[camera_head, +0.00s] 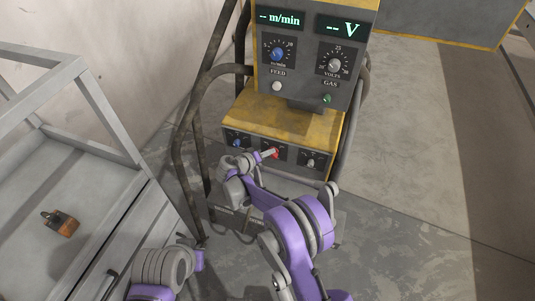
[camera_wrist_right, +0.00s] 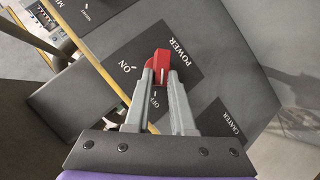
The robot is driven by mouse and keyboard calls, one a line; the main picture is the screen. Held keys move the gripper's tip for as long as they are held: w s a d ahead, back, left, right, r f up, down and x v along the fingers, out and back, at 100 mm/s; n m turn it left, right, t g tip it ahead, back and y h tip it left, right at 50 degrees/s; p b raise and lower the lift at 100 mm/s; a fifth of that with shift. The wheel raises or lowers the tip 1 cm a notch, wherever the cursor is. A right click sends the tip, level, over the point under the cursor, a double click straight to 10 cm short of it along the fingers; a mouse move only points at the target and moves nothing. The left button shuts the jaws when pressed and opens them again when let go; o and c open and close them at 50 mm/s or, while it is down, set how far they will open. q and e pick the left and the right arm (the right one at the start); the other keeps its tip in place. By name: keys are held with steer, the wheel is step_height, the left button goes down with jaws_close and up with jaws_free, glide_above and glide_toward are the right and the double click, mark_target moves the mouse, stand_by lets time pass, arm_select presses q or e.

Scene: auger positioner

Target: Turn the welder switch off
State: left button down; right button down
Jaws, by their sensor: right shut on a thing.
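The welder (camera_head: 262,108) stands in the middle of the head view, with a yellow and grey lower box. Its red power switch (camera_head: 273,153) is on the lower front panel. My right gripper (camera_head: 263,155) reaches it from below. In the right wrist view the fingers of my right gripper (camera_wrist_right: 160,78) are closed on the red switch (camera_wrist_right: 162,62), which sits on a dark plate (camera_wrist_right: 184,50) marked POWER, ON and OFF. The fingers partly cover the switch, so I cannot tell its setting.
A blue knob (camera_head: 237,142) and a grey knob (camera_head: 310,162) flank the switch. Curved dark tubes (camera_head: 181,135) run along the welder's left side. A grey bench (camera_head: 95,185) with a small orange-brown object (camera_head: 61,222) stands at left. The floor at right is clear.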

steer(key=c, duration=0.8)
jaws_free()
steer(key=shift+o, duration=0.2)
steer(key=v, duration=1)
steer(key=shift+s+a+r+p, duration=0.2)
steer(key=shift+s+p, duration=0.1)
steer(key=shift+p, duration=0.15)
